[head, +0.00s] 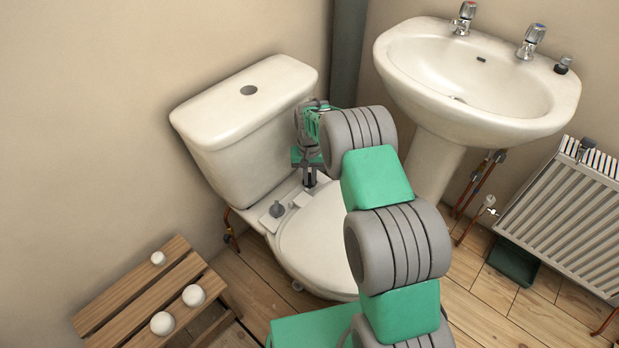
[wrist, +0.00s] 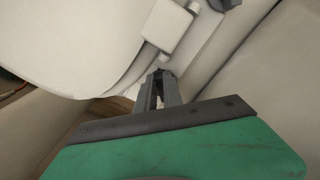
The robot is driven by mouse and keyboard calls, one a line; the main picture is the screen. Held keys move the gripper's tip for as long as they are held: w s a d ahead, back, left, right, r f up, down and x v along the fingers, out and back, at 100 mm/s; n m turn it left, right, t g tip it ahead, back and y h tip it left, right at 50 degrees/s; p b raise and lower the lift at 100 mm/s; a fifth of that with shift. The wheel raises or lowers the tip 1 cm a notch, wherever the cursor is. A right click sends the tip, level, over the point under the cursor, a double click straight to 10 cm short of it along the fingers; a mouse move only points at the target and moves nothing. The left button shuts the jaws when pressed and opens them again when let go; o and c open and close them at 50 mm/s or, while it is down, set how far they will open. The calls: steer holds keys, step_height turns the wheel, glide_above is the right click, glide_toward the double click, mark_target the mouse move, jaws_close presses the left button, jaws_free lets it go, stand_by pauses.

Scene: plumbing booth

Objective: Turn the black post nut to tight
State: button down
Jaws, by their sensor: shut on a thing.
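The toilet seat hinge has two posts at the back of the bowl. My gripper (head: 310,178) points down at the right-hand one, between the cistern (head: 245,125) and the closed toilet lid (head: 320,245). In the wrist view my gripper (wrist: 162,80) has its fingers close together around a small dark nut (wrist: 161,72), which they mostly hide. A second dark grey knob (head: 277,209) stands on the left-hand hinge block, free of my gripper; it also shows at the top of the wrist view (wrist: 222,4). I cannot tell how tight the held nut is.
The washbasin (head: 480,80) stands close on the right, with a radiator (head: 565,215) beyond it. A slatted wooden stool (head: 145,290) with white round objects is at lower left. The cistern wall is very near my gripper. Open floor shows left of the bowl.

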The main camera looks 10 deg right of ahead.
mark_target(310, 181)
steer(key=shift+s+f, duration=0.3)
steer(key=c, duration=1.6)
jaws_free()
steer(key=shift+o, duration=0.7)
steer(key=shift+w, duration=0.1)
steer(key=shift+w+r, duration=0.1)
steer(key=shift+r, duration=0.1)
step_height(310, 181, up, 8)
steer(key=shift+f+p, duration=0.2)
steer(key=shift+p, duration=0.75)
